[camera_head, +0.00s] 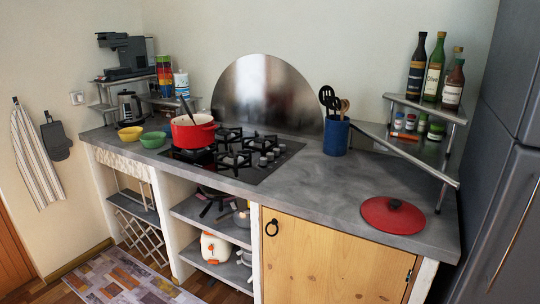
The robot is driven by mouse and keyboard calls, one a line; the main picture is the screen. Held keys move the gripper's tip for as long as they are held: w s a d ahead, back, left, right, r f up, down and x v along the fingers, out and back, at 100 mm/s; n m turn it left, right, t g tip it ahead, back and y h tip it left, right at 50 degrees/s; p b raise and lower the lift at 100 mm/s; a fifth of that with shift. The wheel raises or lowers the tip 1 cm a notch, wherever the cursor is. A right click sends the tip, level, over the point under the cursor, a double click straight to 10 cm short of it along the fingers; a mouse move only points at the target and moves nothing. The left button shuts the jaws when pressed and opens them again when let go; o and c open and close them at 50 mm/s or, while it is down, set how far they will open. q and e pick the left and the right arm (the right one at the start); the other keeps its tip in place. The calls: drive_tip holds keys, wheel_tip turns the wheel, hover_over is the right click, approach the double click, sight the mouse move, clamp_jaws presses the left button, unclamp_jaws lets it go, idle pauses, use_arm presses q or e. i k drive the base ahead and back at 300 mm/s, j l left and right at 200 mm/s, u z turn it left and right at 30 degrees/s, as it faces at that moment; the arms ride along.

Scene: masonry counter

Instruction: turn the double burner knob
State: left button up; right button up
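The black gas cooktop (238,174) is set into the grey counter. A group of silver-grey burner knobs (269,157) stands along its right side. They are small, and I cannot tell which one is the double burner knob or how each is turned. A red pot (194,133) with a dark utensil sticking out of it sits on the left burner area. Black pan supports (234,150) lie between the pot and the knobs. Neither of my grippers shows in the head view.
A blue utensil holder (336,137) stands right of the cooktop. Yellow (130,133) and green (153,140) bowls stand left. The counter front between cooktop and lid is clear.

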sight(270, 155)
drive_tip(key=i+z, duration=0.3)
drive_tip(key=i+j+z, duration=0.25)
drive_tip(key=i, duration=0.25)
drive_tip(key=i+j+z, duration=0.1)
drive_tip(key=i+z, duration=0.2)
drive_tip(key=i, duration=0.1)
